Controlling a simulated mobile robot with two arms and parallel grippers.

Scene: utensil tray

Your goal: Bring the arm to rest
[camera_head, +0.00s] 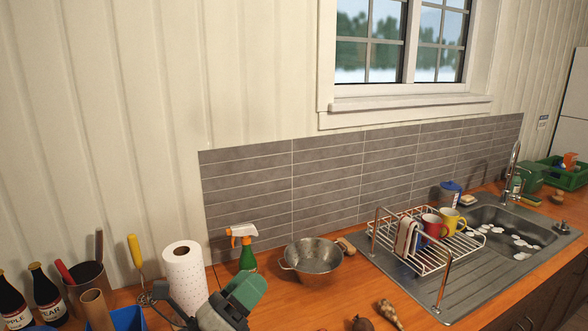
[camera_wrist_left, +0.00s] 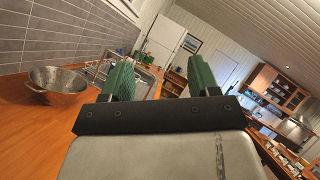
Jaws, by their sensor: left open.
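My left gripper (camera_head: 240,292) shows at the bottom of the head view, above the counter's front part and in front of the spray bottle and metal colander. In the left wrist view its two green fingers (camera_wrist_left: 162,82) stand wide apart with nothing between them. The gripper is open and empty and touches nothing that I can see. My right gripper is in neither view.
A paper towel roll (camera_head: 185,278), a spray bottle (camera_head: 246,250) and a metal colander (camera_head: 314,257) stand close to the left gripper. A dish rack (camera_head: 430,262) with mugs stands beside the sink (camera_head: 500,228).

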